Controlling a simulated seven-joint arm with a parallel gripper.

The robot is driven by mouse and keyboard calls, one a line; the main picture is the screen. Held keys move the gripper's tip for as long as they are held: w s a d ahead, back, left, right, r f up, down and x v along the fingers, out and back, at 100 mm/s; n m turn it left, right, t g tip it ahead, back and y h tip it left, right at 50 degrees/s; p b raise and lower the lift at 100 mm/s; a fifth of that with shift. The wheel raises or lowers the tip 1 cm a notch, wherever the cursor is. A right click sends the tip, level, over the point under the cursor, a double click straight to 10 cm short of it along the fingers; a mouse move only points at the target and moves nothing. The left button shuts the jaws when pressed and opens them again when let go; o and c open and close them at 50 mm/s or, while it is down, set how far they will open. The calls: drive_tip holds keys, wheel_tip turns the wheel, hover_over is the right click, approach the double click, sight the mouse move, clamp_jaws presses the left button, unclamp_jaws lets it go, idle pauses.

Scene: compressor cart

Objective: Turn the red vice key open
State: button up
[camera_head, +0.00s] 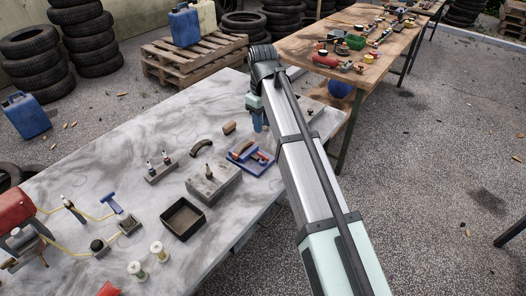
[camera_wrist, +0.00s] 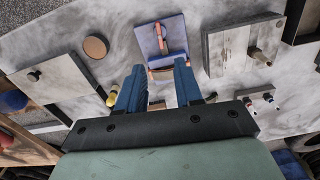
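The vice is a blue plate (camera_head: 262,168) on the grey table, and it also shows in the wrist view (camera_wrist: 148,36). A brownish bar and a small red part sit on it. In the wrist view a red piece (camera_wrist: 161,69) lies at the near edge of the plate, close to the fingertips; I cannot tell for sure if it is the key. My gripper (camera_wrist: 159,68) has its two blue fingers apart, with nothing clearly held between them. In the head view my gripper (camera_head: 257,120) hangs above and beyond the vice, and the arm partly hides it.
A grey box with a knob (camera_head: 212,190) stands near the vice, with a black tray (camera_head: 183,232) in front. A round brown disc (camera_head: 229,128) and a curved black handle (camera_head: 202,147) lie close by. Another knobbed box (camera_wrist: 58,84) is at the wrist view's left.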

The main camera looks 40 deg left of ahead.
sight(263, 155)
wheel_tip(263, 155, down, 13)
drive_tip(key=shift+r, duration=0.1)
idle(0.4)
clamp_jaws()
idle(0.4)
